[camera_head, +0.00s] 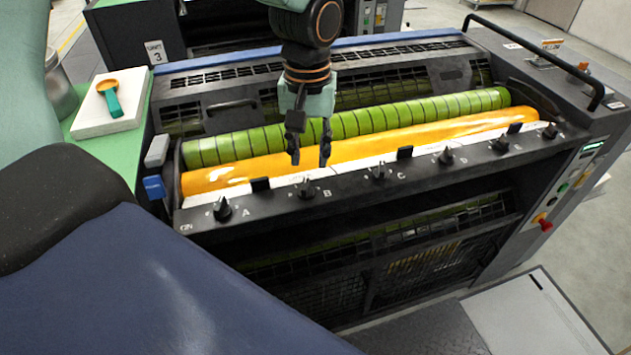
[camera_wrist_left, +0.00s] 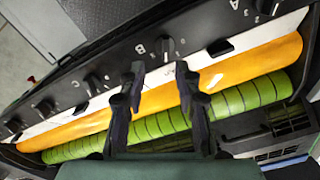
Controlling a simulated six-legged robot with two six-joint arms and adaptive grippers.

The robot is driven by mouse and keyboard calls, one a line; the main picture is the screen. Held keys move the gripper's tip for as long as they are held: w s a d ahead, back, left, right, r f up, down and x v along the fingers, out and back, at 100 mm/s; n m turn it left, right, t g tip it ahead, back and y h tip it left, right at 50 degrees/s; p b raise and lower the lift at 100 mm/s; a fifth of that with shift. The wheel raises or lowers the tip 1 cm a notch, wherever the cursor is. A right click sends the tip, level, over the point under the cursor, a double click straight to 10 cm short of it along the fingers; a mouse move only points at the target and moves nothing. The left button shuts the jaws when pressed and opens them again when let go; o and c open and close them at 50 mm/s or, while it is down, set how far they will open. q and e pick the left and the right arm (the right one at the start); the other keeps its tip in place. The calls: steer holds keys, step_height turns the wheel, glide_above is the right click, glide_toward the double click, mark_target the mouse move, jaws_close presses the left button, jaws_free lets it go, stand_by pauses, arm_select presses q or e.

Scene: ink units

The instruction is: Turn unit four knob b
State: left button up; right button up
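Knob B (camera_head: 305,188) is a small black knob on the dark front rail, left of its white letter B. In the left wrist view knob B (camera_wrist_left: 165,47) lies just beyond the gap between the fingertips. My left gripper (camera_head: 310,158) points down over the yellow ink roller, fingers spread and empty. The left wrist view also shows its open fingers (camera_wrist_left: 160,72), apparently apart from the knob. Knob A (camera_head: 222,208) and knob C (camera_head: 378,170) flank knob B. No number four is readable on this unit. My right gripper is out of view.
A green banded roller (camera_head: 350,122) lies behind the yellow roller (camera_head: 395,140). Small black blocks (camera_head: 404,153) stand along the rail between knobs. A neighbouring unit labelled 3 (camera_head: 155,52) is behind left. A white stack (camera_head: 105,115) holds an orange-and-green tool. A control panel (camera_head: 560,190) is at right.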

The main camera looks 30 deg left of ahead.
mark_target(306, 185)
arm_select(q)
steer(key=f, duration=0.1)
steer(key=a+f, duration=0.1)
steer(key=s+f, duration=0.1)
steer(key=shift+a, duration=0.25)
steer(key=f, duration=0.1)
steer(key=d+f, duration=0.1)
steer(key=shift+f, duration=0.4)
steer(key=shift+w+d+f, duration=0.15)
steer(key=shift+w+f, duration=0.1)
steer(key=shift+f, duration=0.2)
steer(key=shift+s+a, duration=0.3)
steer(key=shift+a, duration=0.25)
steer(key=shift+c, duration=0.2)
steer(key=shift+d, duration=0.1)
steer(key=shift+c, duration=0.7)
steer(key=shift+w+d, duration=0.15)
steer(key=shift+d, duration=0.25)
steer(key=c, duration=0.3)
steer(key=shift+w, duration=0.1)
steer(key=shift+c, duration=0.8)
steer(key=shift+a, duration=0.3)
jaws_close()
steer(key=shift+d, duration=0.15)
